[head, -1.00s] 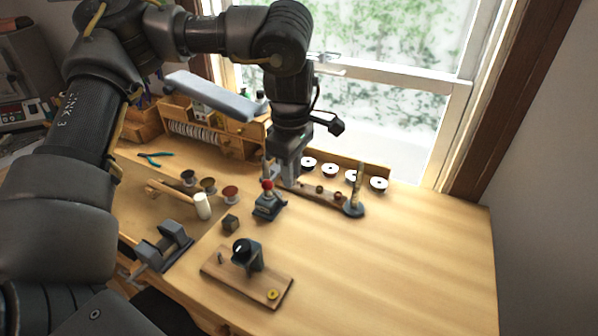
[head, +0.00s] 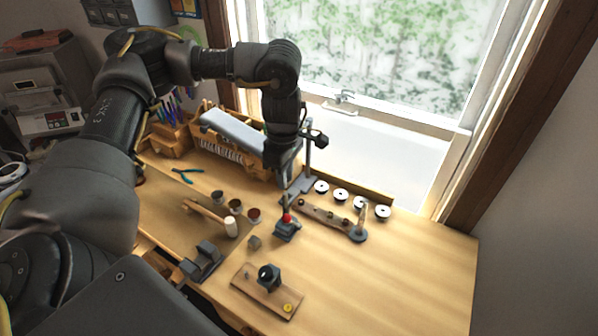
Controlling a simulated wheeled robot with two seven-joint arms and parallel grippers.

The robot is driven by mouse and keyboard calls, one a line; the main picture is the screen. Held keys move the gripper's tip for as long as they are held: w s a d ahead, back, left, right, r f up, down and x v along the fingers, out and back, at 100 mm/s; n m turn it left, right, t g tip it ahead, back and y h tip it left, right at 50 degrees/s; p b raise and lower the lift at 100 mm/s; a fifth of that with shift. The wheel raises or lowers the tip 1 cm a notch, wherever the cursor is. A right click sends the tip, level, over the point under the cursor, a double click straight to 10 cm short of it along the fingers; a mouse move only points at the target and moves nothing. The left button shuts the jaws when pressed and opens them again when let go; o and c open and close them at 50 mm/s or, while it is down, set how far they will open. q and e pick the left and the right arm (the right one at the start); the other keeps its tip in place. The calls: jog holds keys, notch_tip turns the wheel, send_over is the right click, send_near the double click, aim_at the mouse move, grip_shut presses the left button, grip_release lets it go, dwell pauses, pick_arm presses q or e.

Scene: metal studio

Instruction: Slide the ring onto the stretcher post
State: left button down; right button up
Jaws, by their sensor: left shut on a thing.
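My left gripper (head: 284,184) points down over the back middle of the bench. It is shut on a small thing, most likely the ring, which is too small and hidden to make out. Just below and in front of the gripper stands a small dark blue-grey tool with a red knob (head: 286,229). It may be the stretcher, but its post is not clear. A pale tapered upright on a round dark base (head: 358,237) stands to the right of the gripper. My right gripper is not in view.
A grey stand (head: 308,160) rises close behind the gripper. A wooden strip (head: 325,214) and several white discs (head: 340,195) lie to the right. A wooden board (head: 264,297) with a dark fixture is in front. The bench's right side is clear.

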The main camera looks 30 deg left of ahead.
pick_arm(q)
jog(key=shift+w+a+r+m, duration=0.15)
jog(key=shift+w+a+m, duration=0.35)
jog(key=shift+w+a, duration=0.5)
jog(key=shift+d, duration=0.1)
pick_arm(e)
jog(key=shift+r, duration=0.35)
pick_arm(q)
jog(key=shift+s+f, duration=0.1)
jog(key=shift+f, duration=2.25)
